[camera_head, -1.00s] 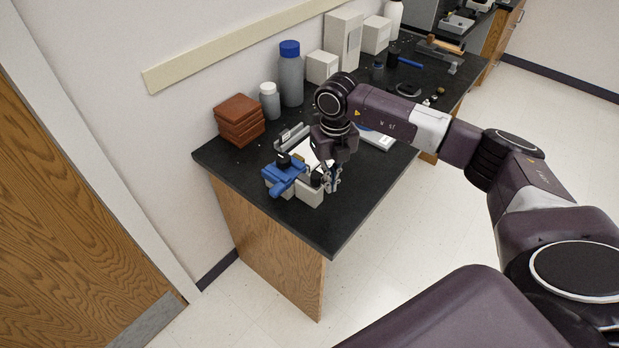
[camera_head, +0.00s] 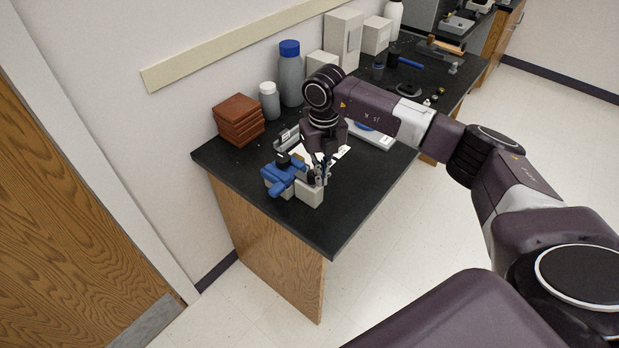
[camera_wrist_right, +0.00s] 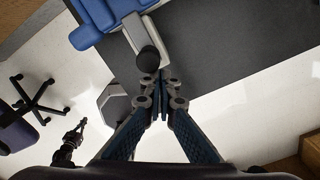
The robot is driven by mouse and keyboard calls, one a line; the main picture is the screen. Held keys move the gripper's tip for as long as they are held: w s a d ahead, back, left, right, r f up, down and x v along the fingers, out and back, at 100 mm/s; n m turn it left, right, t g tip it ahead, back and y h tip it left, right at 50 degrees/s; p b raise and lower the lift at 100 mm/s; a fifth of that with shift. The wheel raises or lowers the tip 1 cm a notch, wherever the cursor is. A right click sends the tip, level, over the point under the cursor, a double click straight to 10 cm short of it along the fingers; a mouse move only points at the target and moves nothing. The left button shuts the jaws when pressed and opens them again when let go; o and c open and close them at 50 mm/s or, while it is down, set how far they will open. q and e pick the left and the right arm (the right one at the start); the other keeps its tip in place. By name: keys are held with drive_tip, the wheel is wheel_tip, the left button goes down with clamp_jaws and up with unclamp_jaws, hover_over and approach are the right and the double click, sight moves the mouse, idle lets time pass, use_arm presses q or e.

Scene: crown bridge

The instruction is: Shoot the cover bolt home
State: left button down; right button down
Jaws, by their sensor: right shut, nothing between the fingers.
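A blue and light grey fixture stands near the front corner of the black bench; its blue part (camera_head: 281,176) and grey block (camera_head: 309,193) show in the head view. In the right wrist view, the blue part (camera_wrist_right: 108,10) is at the top, and a black round knob (camera_wrist_right: 148,58) sits on a grey bar. My right gripper (camera_head: 325,180) is at the fixture's right side. Its fingertips (camera_wrist_right: 160,76) are shut and empty, close to the knob; I cannot tell whether they touch it. A small dark gripper (camera_wrist_right: 79,128) low at the left looks like my left one.
Brown stacked blocks (camera_head: 239,120), a small white-capped bottle (camera_head: 269,101) and a blue-capped bottle (camera_head: 290,75) stand along the wall. White paper (camera_head: 337,155) lies behind the gripper. The bench's front right is clear. An office chair (camera_wrist_right: 36,100) stands on the floor.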

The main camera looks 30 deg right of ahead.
drive_tip(key=shift+w+a, duration=0.2)
drive_tip(key=shift+w, duration=0.3)
drive_tip(key=shift+s, duration=0.1)
wheel_tip(320, 180, up, 7)
drive_tip(key=s+p, duration=0.1)
drive_tip(key=p, duration=0.3)
drive_tip(key=shift+s+d+p, duration=0.15)
drive_tip(key=shift+d+p, duration=0.1)
drive_tip(key=shift+p, duration=0.1)
idle(0.3)
idle(0.4)
